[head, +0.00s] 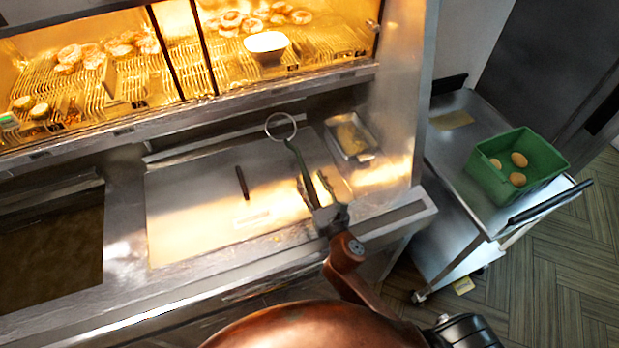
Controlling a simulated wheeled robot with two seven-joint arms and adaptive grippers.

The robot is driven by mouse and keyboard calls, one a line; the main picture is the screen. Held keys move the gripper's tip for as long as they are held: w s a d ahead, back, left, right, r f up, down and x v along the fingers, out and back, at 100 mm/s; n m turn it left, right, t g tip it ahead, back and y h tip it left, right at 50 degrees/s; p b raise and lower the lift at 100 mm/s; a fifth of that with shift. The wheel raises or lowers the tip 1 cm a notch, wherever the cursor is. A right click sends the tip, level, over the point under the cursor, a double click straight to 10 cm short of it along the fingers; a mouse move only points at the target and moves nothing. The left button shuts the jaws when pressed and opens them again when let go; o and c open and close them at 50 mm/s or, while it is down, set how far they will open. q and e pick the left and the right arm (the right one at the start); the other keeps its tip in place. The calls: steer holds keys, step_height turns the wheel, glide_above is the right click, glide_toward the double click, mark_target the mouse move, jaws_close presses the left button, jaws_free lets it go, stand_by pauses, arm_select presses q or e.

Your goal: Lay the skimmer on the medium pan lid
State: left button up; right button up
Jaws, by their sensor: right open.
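The skimmer has a pale wire ring (281,126) and a dark green handle (298,160). Its ring shows over the back edge of the steel lid, and its handle runs down toward my right gripper (315,187). That gripper is open, its fingertips beside the lower handle; whether they touch it I cannot tell. The medium pan lid seems to be the wide, flat steel lid (195,205) on the counter, with a dark bar handle (242,182). Whether the skimmer rests on the lid or hovers over it is unclear. My left gripper is not in view.
A small steel tray (371,139) sits right of the ring. A dark open vat (50,240) lies at left. A lit display case (150,107) with fried food stands behind. At right, a steel cart (459,150) carries a green crate (487,180) with several brown eggs.

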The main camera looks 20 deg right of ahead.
steer(key=s, duration=1)
steer(key=shift+d, duration=0.15)
stand_by(1.4)
